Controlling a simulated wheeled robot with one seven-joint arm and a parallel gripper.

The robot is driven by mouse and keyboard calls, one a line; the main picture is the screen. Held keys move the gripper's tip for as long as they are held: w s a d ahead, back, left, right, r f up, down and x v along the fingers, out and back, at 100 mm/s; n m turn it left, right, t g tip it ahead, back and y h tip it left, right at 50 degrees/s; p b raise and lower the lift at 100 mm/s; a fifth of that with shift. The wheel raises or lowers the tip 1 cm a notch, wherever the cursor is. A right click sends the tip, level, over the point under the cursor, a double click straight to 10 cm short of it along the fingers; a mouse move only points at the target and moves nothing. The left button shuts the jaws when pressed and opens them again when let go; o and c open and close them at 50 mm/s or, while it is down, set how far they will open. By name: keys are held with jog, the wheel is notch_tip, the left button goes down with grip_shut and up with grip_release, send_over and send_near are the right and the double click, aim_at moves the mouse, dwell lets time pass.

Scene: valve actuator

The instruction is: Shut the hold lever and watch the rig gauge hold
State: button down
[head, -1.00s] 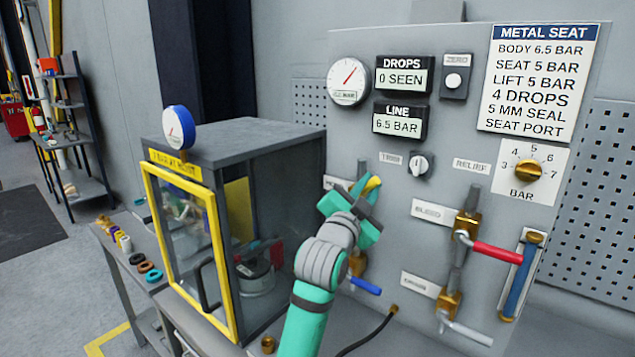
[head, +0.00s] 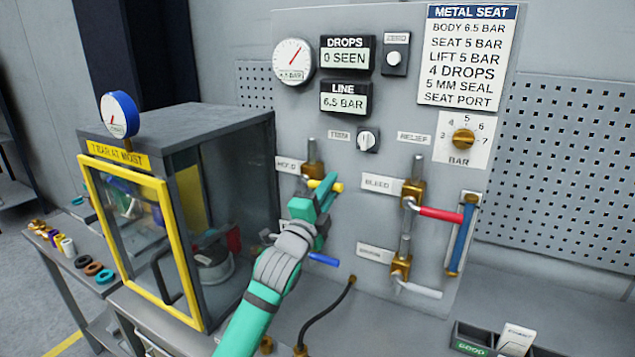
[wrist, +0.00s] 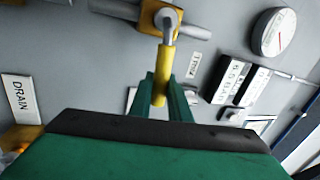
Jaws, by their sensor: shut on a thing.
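The yellow hold lever (head: 336,186) sits on a brass valve (head: 314,170) beside the partly covered hold label (head: 288,165). It points right and slightly down in the head view. My gripper (head: 323,194) is shut on it. In the wrist view the yellow lever (wrist: 166,66) runs from its brass pivot down between my green fingertips (wrist: 161,92). The round rig gauge (head: 293,61) at the panel's upper left has a red needle pointing up and right. Its small readout is blurred, ending in 5 BAR. The LINE display (head: 345,98) reads 6.5 BAR, and DROPS (head: 347,54) reads 0 SEEN.
A yellow-framed cabinet (head: 165,255) stands left, with a blue-rimmed gauge (head: 119,115) on top. A black hose (head: 325,318) curves below.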

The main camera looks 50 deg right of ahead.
jog(key=shift+s+d+f+m+g, duration=0.15)
jog(key=shift+s+f+m+g, duration=0.25)
jog(key=shift+m, duration=0.5)
jog(key=shift+w+f, duration=0.15)
jog(key=shift+f, duration=0.05)
jog(key=c, duration=1.7)
grip_release()
jog(key=shift+o, duration=0.2)
jog(key=shift+w+a, duration=0.15)
jog(key=shift+a, duration=0.05)
jog(key=shift+a, duration=0.25)
jog(key=v, duration=1)
jog(key=shift+s, duration=0.2)
jog(key=shift+f, duration=0.15)
